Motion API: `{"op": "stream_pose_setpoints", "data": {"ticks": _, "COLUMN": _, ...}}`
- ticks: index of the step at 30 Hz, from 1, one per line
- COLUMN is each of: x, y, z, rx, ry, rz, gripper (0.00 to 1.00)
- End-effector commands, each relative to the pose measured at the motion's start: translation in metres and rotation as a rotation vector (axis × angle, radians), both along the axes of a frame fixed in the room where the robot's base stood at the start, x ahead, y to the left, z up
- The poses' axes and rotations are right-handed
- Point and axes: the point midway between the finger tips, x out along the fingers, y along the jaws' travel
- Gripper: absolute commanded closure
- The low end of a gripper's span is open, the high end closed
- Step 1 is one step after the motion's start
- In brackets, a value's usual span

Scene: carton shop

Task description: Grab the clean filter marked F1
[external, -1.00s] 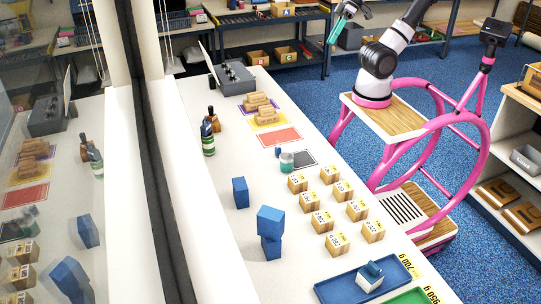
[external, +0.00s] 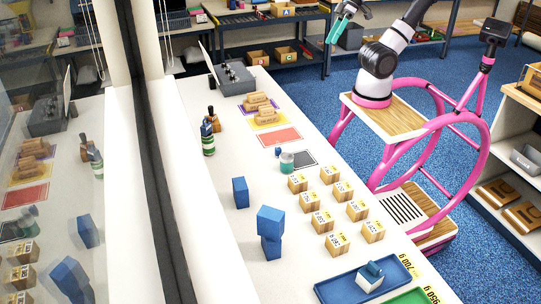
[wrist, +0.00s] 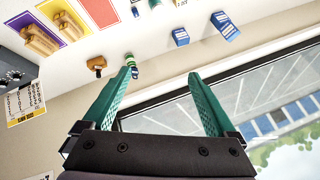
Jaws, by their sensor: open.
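I cannot read an F1 mark on anything in these frames, so I cannot tell which thing is the clean filter. Tan wooden-looking pieces lie on a purple mat and a yellow mat (external: 268,118) at the far part of the white table; they also show in the wrist view (wrist: 40,38). Their markings are too small to read. My gripper (external: 341,24) is raised beyond the table's right edge in the external view, apart from everything on it. In the wrist view my gripper (wrist: 164,76) has its green fingers wide apart with nothing between them.
A red mat (external: 279,136), a jar (external: 287,162), dark bottles (external: 208,137), blue blocks (external: 270,222), several numbered boxes (external: 335,244) and a blue tray (external: 336,291) are on the table. A grey device (external: 235,78) stands at the far end. A window wall runs along the left.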

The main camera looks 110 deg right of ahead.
Motion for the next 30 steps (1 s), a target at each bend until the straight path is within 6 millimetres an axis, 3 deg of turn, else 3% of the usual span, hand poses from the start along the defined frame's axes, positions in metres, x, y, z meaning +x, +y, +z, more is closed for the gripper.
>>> {"op": "stream_pose_setpoints", "data": {"ticks": 8, "x": 0.002, "y": 0.002, "z": 0.000, "rx": 0.005, "ry": 0.004, "rz": 0.002, "gripper": 0.00}}
{"op": "stream_pose_setpoints", "data": {"ticks": 14, "x": 0.036, "y": 0.032, "z": 0.003, "rx": 0.090, "ry": 0.079, "rz": 0.016, "gripper": 0.00}}
{"op": "stream_pose_setpoints", "data": {"ticks": 23, "x": 0.126, "y": 0.137, "z": -0.013, "rx": 0.333, "ry": 0.308, "rz": 0.027, "gripper": 0.00}}
{"op": "stream_pose_setpoints", "data": {"ticks": 30, "x": 0.183, "y": 0.236, "z": -0.054, "rx": 0.518, "ry": 0.524, "rz": 0.002, "gripper": 0.00}}
